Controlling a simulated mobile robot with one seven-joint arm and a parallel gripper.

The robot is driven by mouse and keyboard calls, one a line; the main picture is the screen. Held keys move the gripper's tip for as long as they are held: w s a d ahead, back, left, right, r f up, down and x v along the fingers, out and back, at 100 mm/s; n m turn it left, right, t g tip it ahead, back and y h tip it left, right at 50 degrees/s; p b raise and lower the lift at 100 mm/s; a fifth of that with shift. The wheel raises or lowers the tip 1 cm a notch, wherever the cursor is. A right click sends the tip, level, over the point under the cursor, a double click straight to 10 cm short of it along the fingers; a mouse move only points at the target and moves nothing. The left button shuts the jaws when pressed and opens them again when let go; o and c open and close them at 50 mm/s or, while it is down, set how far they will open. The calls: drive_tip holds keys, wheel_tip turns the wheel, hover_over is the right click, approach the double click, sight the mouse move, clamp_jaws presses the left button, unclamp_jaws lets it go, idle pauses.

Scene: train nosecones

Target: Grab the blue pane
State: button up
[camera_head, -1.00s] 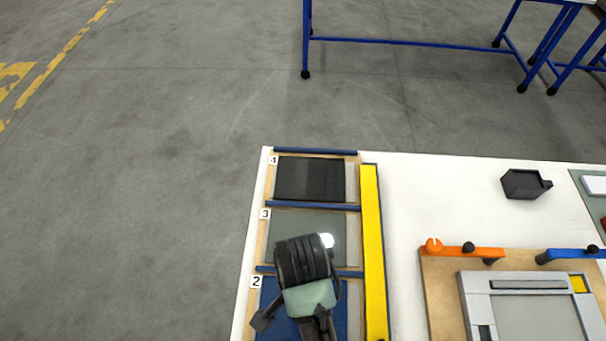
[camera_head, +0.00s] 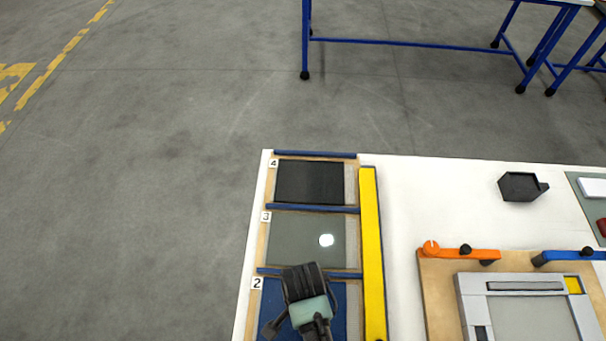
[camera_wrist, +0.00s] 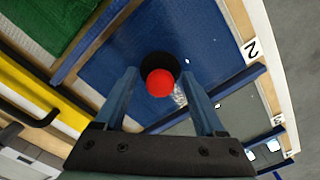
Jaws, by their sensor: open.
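The blue pane (camera_head: 346,300) lies flat in the slot marked 2 of the rack, partly hidden by my gripper (camera_head: 303,283) above it. In the wrist view, the blue pane (camera_wrist: 120,50) fills the middle, and a red knob (camera_wrist: 160,84) with a round black base (camera_wrist: 159,64) shows against it. My gripper (camera_wrist: 158,76) is open, with one blue finger on each side of the red knob. I cannot tell how far the fingertips are above the pane.
Blue bars separate the slots. A grey pane (camera_head: 300,236) lies in slot 3 and a black pane (camera_head: 308,182) in slot 4. A green pane (camera_wrist: 50,25) shows beside the blue one. A yellow bar (camera_head: 372,255) runs along the rack; a wooden fixture (camera_head: 437,300) stands right.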

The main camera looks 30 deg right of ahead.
drive_tip(key=shift+c, duration=0.4)
clamp_jaws()
drive_tip(key=shift+r, duration=0.1)
idle(0.8)
